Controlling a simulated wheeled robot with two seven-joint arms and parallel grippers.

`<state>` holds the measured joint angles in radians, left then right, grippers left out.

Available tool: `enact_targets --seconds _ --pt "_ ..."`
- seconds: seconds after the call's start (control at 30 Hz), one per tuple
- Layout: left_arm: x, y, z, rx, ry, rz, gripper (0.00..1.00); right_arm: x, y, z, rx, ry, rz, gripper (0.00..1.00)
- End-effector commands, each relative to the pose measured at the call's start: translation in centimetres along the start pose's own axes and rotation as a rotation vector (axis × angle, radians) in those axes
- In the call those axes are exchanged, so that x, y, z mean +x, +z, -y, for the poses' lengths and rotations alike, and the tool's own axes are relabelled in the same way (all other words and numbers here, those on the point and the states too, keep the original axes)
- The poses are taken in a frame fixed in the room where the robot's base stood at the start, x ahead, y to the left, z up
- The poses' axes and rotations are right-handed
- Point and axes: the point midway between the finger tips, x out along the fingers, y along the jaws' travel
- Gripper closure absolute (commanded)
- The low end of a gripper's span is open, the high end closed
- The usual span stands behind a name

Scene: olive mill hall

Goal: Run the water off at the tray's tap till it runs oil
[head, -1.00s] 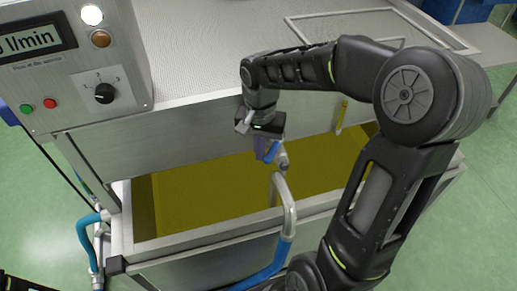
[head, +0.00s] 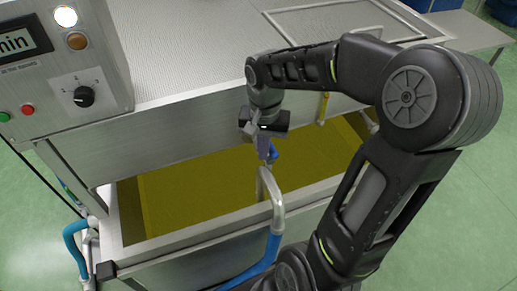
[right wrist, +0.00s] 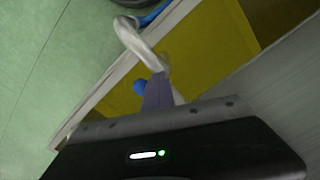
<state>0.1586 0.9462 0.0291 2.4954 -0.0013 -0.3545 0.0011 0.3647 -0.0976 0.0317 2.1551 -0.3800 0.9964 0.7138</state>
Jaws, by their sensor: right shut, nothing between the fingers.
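The steel tray (head: 190,238) holds a wide surface of yellow-olive liquid (head: 190,195). A bent metal tap pipe (head: 276,200) rises at its front side, with a blue hose (head: 262,262) on its outer end. The tap's small blue handle (head: 273,155) is beside the fingers of my right gripper (head: 263,150), partly hidden by them. In the right wrist view, my right gripper's fingers (right wrist: 158,95) are together and empty, with the blue handle (right wrist: 139,87) close beside them; touching cannot be told. The pipe (right wrist: 132,38) shows beyond. My left gripper is not in view.
A control box (head: 60,60) with a partly cut-off display, a black knob (head: 84,96) and a lit white lamp (head: 66,16) stands at upper left. A yellow strip (head: 323,107) hangs on the machine's front.

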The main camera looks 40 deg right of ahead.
Motion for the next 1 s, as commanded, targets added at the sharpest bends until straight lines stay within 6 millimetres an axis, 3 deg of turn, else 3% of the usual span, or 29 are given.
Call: enact_targets --seconds 0.03,0.17,0.6,1.0 --pt "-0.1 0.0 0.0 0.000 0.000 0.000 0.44 -0.1 -0.4 -1.0 0.013 0.018 -0.003 1.00" --pt "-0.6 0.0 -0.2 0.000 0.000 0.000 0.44 -0.8 -0.4 -1.1 0.015 0.018 -0.004 1.00" --pt "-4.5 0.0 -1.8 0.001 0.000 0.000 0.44 -6.1 -0.4 -0.8 0.013 0.013 -0.005 1.00" --pt "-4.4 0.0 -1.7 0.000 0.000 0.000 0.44 -6.0 -0.2 -0.5 0.007 0.011 -0.003 1.00"
